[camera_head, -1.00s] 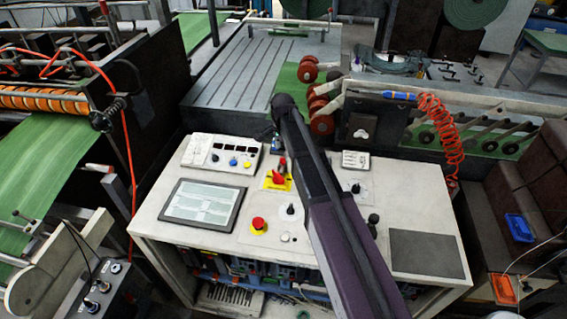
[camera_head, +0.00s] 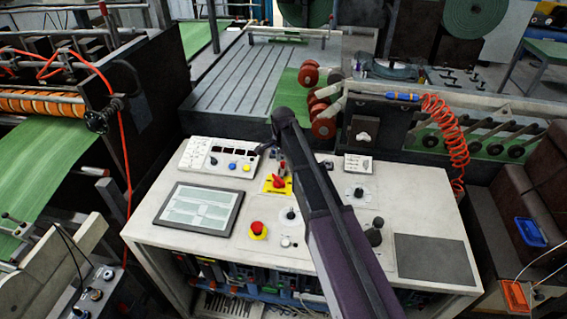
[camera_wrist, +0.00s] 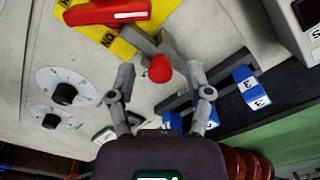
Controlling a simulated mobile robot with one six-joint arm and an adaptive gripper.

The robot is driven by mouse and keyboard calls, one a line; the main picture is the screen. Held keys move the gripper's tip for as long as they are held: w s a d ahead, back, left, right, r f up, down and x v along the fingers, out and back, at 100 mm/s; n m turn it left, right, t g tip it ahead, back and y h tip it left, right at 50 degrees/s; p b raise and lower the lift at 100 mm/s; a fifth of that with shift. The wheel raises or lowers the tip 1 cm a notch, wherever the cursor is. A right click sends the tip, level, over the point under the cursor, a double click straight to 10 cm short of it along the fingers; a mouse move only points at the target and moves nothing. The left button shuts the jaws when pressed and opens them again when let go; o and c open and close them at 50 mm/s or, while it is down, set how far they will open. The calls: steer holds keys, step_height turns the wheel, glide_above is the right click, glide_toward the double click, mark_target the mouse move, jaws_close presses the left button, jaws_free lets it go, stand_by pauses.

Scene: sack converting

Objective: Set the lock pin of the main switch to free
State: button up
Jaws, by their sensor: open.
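The main switch (camera_head: 277,183) is a red handle on a yellow plate on the light control panel. In the wrist view its red handle (camera_wrist: 108,12) lies across the yellow plate (camera_wrist: 128,40) at the top. A red ball knob (camera_wrist: 160,68), seemingly the lock pin, sits beside a grey bar just off the plate. My gripper (camera_wrist: 160,80) is open. Its two fingertips stand apart on either side of the red knob in the picture; I cannot tell the depth gap. In the head view my arm hides part of the panel, and the gripper is small beyond the switch.
Black knobs (camera_wrist: 64,93) stand left of my fingers in the wrist view. Blue tags (camera_wrist: 245,82) on a dark bar lie close to the right finger. The panel also bears a red stop button (camera_head: 258,230), a screen (camera_head: 200,208) and an indicator box (camera_head: 219,157).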

jaws_close()
steer(key=shift+w+d, duration=0.15)
steer(key=shift+w, duration=0.65)
steer(key=shift+w+d, duration=0.15)
steer(key=shift+w, duration=0.65)
jaws_free()
steer(key=shift+w, duration=0.1)
steer(key=shift+s, duration=0.25)
